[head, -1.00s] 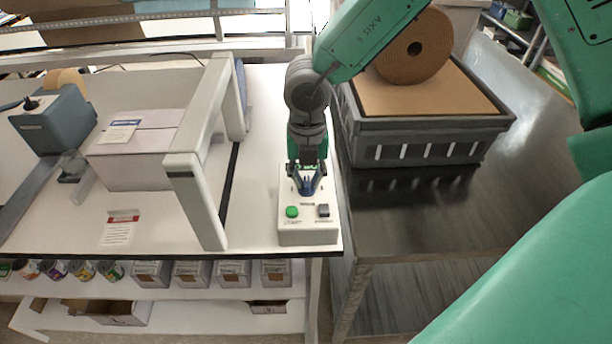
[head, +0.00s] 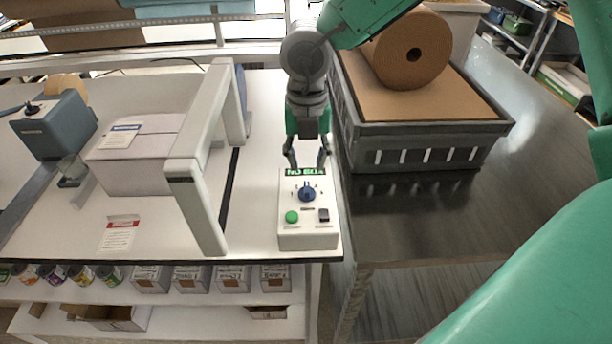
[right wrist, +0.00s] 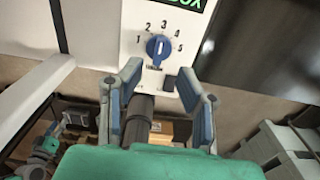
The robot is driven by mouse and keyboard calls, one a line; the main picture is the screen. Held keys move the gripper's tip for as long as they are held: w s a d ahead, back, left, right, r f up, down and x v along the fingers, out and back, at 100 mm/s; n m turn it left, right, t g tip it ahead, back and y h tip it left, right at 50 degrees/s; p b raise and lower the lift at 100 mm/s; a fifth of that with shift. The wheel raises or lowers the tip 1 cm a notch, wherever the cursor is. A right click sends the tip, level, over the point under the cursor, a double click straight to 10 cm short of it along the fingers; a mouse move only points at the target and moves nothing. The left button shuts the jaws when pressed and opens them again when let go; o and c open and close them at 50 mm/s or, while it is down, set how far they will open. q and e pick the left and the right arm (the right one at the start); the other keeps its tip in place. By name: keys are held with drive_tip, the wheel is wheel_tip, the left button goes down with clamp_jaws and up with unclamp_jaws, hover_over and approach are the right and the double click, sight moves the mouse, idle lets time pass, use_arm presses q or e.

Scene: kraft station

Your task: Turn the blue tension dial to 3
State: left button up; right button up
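The blue tension dial (head: 307,194) is on the top face of a white control box (head: 308,239) at the table's right front edge. In the right wrist view the dial (right wrist: 159,47) has a ring of numbers 1 to 5, and its white mark points roughly at 3. My right gripper (head: 306,160) is behind the dial in the head view, apart from it. In the right wrist view its two fingers (right wrist: 160,85) are spread with nothing between them. My left gripper is not in view.
The control box also has a green button (head: 292,217), a black switch (head: 323,215) and a lit green-lettered display (head: 305,172). A grey crate (head: 430,154) with a brown roll (head: 408,50) on it stands to the right. A light grey frame (head: 197,205) stands to the left.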

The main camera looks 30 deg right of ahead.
sight(307, 184)
wheel_tip(307, 184, up, 5)
drive_tip(key=shift+r, duration=0.1)
idle(0.4)
